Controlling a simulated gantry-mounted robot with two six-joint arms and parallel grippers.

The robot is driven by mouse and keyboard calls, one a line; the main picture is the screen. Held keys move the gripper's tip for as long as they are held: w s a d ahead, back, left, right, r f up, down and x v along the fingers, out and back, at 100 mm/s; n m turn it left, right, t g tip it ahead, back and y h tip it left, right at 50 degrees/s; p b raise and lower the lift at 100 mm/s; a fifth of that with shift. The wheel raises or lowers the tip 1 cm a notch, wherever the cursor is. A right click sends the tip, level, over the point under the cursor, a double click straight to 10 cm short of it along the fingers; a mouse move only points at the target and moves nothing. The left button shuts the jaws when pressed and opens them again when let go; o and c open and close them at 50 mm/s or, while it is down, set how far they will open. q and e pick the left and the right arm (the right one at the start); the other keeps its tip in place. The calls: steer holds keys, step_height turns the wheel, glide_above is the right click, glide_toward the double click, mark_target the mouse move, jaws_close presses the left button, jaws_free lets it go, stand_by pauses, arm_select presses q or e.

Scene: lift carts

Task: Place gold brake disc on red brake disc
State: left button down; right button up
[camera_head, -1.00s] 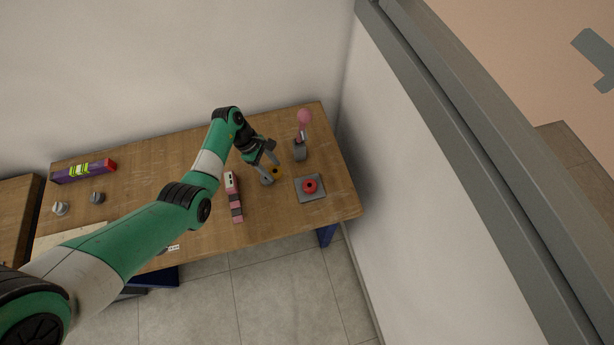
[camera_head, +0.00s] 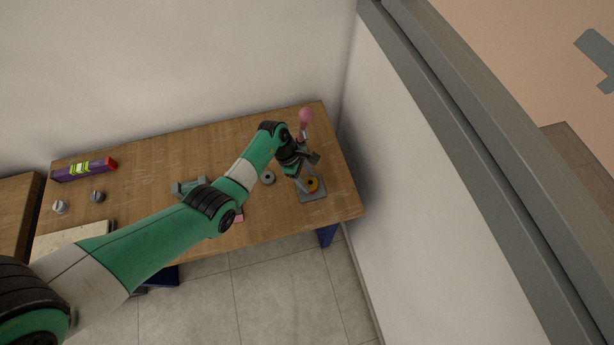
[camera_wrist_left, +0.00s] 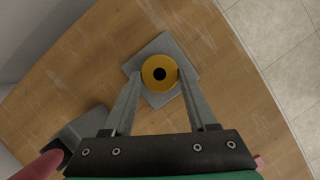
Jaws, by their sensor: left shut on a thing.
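The gold brake disc (camera_head: 312,185) is between the fingers of my left gripper (camera_head: 308,180), which is shut on it. It also shows in the left wrist view (camera_wrist_left: 160,86) as a yellow ring with a dark hole, centred over the square grey plate (camera_wrist_left: 160,42). The plate shows in the head view (camera_head: 316,197) near the table's right end. The red brake disc is hidden under the gold disc in both views. I cannot tell whether the two discs touch. My right gripper is not in view.
A grey disc (camera_head: 268,178) lies left of the plate. A pink-topped object (camera_head: 306,115) stands behind my gripper. A teal and grey object (camera_head: 188,187) and a purple box (camera_head: 85,170) are farther left. A wall runs along the right side.

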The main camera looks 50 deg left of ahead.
arm_select(q)
steer(key=shift+w+f, duration=0.1)
steer(key=shift+f, duration=0.05)
steer(key=shift+c, duration=1)
jaws_free()
steer(key=p+v, duration=0.3)
steer(key=v, duration=0.9)
steer(key=shift+r+p, duration=0.2)
steer(key=shift+p, duration=0.2)
